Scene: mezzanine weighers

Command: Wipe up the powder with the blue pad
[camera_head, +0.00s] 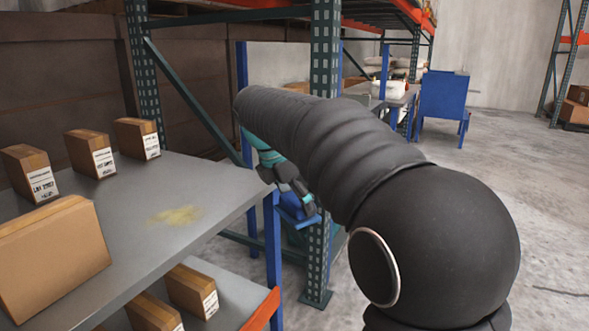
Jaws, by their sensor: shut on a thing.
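A patch of pale yellow powder (175,215) lies on the grey shelf top (215,178), near its middle. My gripper (302,203) is beyond the right edge of the shelf, to the right of the powder and apart from it. It is partly hidden behind my arm. It is shut on the blue pad (290,208), which shows at the fingertips and is only partly visible.
Several small cartons (91,153) stand along the back of the shelf, and a larger carton (50,258) stands at its front left. More cartons (192,291) sit on the level below. A green rack upright (322,60) stands close beside my arm.

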